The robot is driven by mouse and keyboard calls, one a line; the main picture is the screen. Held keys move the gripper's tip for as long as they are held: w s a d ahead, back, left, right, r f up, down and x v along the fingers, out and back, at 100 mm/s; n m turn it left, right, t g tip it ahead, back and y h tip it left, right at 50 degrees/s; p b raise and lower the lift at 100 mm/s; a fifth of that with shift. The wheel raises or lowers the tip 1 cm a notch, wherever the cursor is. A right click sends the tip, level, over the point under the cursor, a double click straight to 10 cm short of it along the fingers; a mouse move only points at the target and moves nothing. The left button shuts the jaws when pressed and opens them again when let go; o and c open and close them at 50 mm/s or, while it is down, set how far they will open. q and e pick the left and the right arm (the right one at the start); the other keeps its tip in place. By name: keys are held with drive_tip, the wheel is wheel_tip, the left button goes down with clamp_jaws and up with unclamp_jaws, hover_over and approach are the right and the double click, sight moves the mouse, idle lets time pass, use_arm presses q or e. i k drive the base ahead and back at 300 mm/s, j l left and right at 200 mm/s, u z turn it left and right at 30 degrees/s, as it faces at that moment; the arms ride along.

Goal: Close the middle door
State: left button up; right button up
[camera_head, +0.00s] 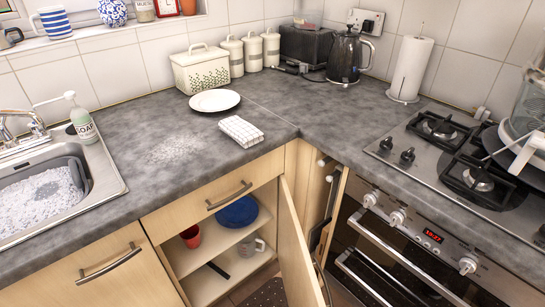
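The middle door (298,255) is a light wood cabinet door under the counter. It stands wide open, swung out toward me from the right side of its cabinet, and is seen nearly edge-on. The door's lower end is cut off by the frame's bottom edge. Neither of my grippers shows in the head view.
A shut drawer (209,206) sits above the open cabinet. A shut wood front (95,285) is at left. The oven (395,255) stands close to the right of the open door. The counter above holds a white plate (214,100) and a folded towel (241,131).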

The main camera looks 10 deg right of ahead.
sight(302, 287)
drive_tip(key=k+l+u, duration=0.2)
drive_tip(key=k+l, duration=0.2)
drive_tip(key=l, duration=0.35)
drive_tip(key=k+l+u, duration=0.2)
drive_tip(key=k+l, duration=0.2)
drive_tip(key=l, duration=0.3)
drive_tip(key=k+l+u, duration=0.2)
drive_tip(key=k+l, duration=0.3)
drive_tip(key=z, duration=0.35)
drive_tip(key=i+j+z, duration=0.15)
drive_tip(key=z, duration=0.6)
drive_tip(key=j, duration=0.05)
